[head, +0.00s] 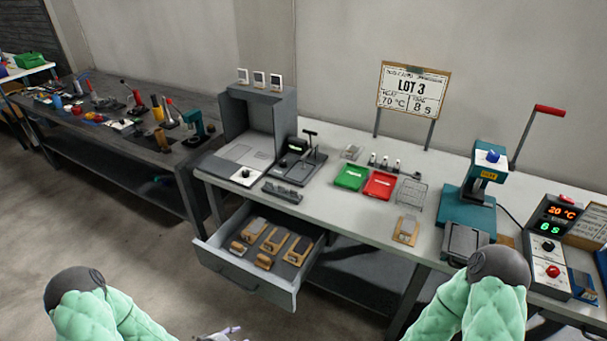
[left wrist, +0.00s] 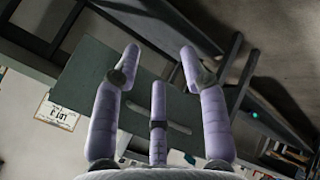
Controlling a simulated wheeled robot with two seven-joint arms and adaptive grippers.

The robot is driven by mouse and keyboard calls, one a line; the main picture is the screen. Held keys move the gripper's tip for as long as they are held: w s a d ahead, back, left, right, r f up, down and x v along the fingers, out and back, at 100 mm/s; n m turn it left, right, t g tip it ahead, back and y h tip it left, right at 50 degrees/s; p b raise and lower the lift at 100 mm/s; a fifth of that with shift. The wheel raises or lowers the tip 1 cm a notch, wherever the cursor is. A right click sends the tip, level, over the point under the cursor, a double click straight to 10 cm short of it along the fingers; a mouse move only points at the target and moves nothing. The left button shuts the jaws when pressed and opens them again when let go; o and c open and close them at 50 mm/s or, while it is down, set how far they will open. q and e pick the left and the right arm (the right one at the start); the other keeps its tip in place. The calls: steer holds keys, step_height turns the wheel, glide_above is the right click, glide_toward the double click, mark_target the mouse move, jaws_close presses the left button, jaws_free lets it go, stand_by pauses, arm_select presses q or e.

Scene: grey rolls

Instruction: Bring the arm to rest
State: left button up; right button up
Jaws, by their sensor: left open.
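My left gripper (head: 225,335) just shows at the bottom edge of the head view, in front of the open drawer, with only its pale fingertips visible. In the left wrist view its fingers (left wrist: 159,58) are spread apart with nothing between them. My left arm, in a green padded sleeve, comes in at the lower left of the head view. My right arm, also in green, is at the lower right in front of the bench, and its gripper is out of view.
A drawer (head: 249,289) stands open below the pale workbench (head: 330,215), holding several wooden-based tools. A teal press (head: 471,204), a green tray (head: 350,178) and a red tray (head: 380,185) stand on the bench. Floor at the lower left is clear.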

arm_select(q)
steer(key=s+d+r+m+g, duration=0.1)
steer(key=s+d+m+g, duration=0.4)
steer(key=s+d, duration=0.7)
steer(key=d+g, duration=0.2)
steer(key=d, duration=0.2)
steer(key=shift+s+m, duration=0.25)
steer(key=shift+m, duration=0.05)
